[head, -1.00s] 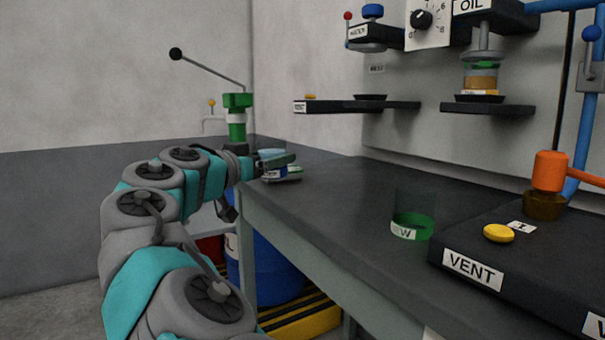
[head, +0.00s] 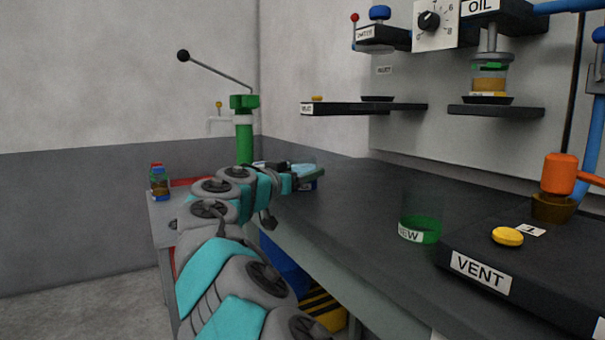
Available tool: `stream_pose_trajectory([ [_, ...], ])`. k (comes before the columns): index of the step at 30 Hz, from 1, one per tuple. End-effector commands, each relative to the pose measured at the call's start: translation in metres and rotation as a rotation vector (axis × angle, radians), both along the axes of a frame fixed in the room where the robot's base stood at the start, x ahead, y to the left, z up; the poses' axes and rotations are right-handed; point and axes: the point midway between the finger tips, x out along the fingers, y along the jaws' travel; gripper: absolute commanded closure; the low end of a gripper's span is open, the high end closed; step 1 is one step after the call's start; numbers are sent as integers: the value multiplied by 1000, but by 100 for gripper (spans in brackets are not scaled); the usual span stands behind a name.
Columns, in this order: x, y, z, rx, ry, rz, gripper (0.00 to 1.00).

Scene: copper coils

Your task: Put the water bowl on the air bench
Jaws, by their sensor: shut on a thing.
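My gripper (head: 312,173) is at the far left end of the dark bench top (head: 345,205), above its surface. It is shut on a small vessel with blue on it (head: 309,185), which looks like the water bowl. The fingers hide most of it, and I cannot read its label. I cannot tell for sure which surface is the air bench. A raised black block (head: 535,270) at the front right is labelled VENT. A black wall shelf (head: 350,109) at the left has a small label, too small to read.
A clear jar labelled NEW with green in it (head: 420,230) stands mid-bench. A yellow disc (head: 507,236) and an orange-headed fixture (head: 560,175) are on the VENT block. A green lever post (head: 244,130) stands behind my gripper.

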Motion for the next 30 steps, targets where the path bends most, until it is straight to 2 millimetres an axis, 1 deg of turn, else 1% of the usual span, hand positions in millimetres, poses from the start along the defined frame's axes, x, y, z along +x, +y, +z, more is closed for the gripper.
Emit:
stream_pose_trajectory([
  [6,0,0,0,0,-1,1,93],
  [13,0,1,-5,1,-2,2,93],
  [14,0,1,-4,2,-1,2,21],
  [18,0,1,-3,2,-1,2,5],
  [20,0,1,-3,1,0,2,0],
  [26,0,1,-3,1,0,2,0],
  [30,0,1,1,1,0,2,0],
])
